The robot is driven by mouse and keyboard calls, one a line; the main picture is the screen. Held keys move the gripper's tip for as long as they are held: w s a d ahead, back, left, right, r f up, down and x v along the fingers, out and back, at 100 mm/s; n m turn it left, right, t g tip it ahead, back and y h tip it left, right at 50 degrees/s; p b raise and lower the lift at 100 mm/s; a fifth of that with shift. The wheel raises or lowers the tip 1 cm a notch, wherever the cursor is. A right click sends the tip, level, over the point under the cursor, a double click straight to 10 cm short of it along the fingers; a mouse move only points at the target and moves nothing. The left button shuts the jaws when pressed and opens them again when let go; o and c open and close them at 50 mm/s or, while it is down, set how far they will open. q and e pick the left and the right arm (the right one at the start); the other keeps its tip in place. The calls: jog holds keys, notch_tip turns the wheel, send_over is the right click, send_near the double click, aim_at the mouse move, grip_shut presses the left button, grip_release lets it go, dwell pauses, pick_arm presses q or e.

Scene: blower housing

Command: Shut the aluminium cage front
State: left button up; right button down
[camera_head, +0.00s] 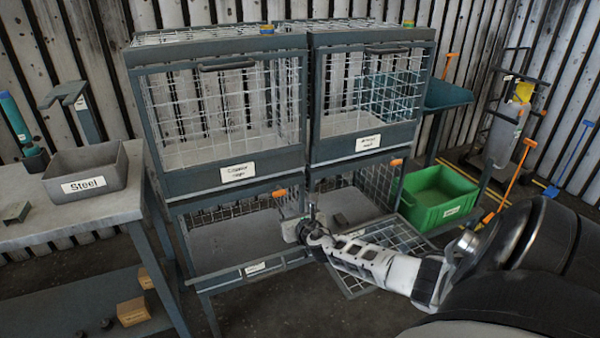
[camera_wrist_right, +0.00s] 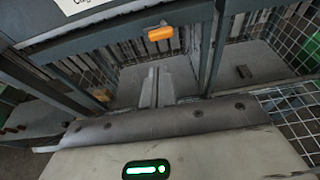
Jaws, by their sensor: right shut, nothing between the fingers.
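The cage rack has two upper and two lower compartments. No label is legible enough to say which cage is aluminium. The lower right cage (camera_head: 341,206) stands open, and a mesh front panel (camera_head: 390,240) hangs low and outward before it. This panel also shows at the right of the right wrist view (camera_wrist_right: 292,108). My right gripper (camera_head: 300,228) is shut and empty in front of the rack, near the post between the lower cages. Its fingers show in the right wrist view (camera_wrist_right: 155,85), below an orange latch (camera_wrist_right: 160,33). My right forearm covers part of the panel. My left gripper is out of view.
The upper left (camera_head: 160,120) and upper right cages have dark handles. A green bin (camera_head: 432,212) stands right of the rack. A grey bin marked Steel (camera_head: 84,186) sits on the left bench (camera_head: 50,225). Some floor shows before the rack.

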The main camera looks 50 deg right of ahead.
jog(key=shift+s+a+r, duration=0.2)
jog(key=shift+s+r, duration=0.2)
jog(key=shift+r, duration=0.4)
jog(key=shift+s+a+r, duration=0.2)
jog(key=shift+s+r, duration=0.2)
jog(key=shift+r, duration=0.45)
jog(key=shift+s+a+r, duration=0.2)
jog(key=shift+s+r, duration=0.2)
jog(key=shift+r, duration=0.4)
